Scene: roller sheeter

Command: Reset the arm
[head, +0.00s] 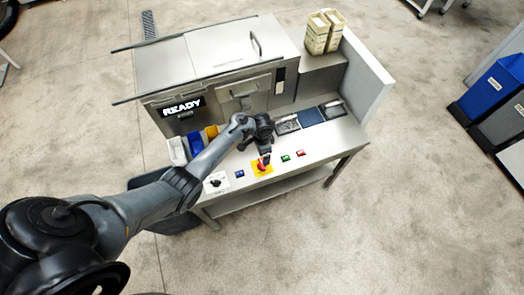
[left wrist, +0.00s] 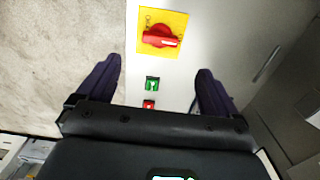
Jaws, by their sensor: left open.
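My left gripper (head: 265,157) comes in from the left over the front of the steel sheeter table. A green button (left wrist: 152,83) and a red button (left wrist: 149,104) show between the fingers. My right gripper is not in view.
The steel machine (head: 215,60) with a READY display (head: 181,106) stands behind the arm. A blue button (head: 240,174) and a black knob on a white plate (head: 215,183) sit left of the yellow plate. Cartons (head: 323,32) stand at the back right. Blue and grey bins (head: 495,90) stand far right.

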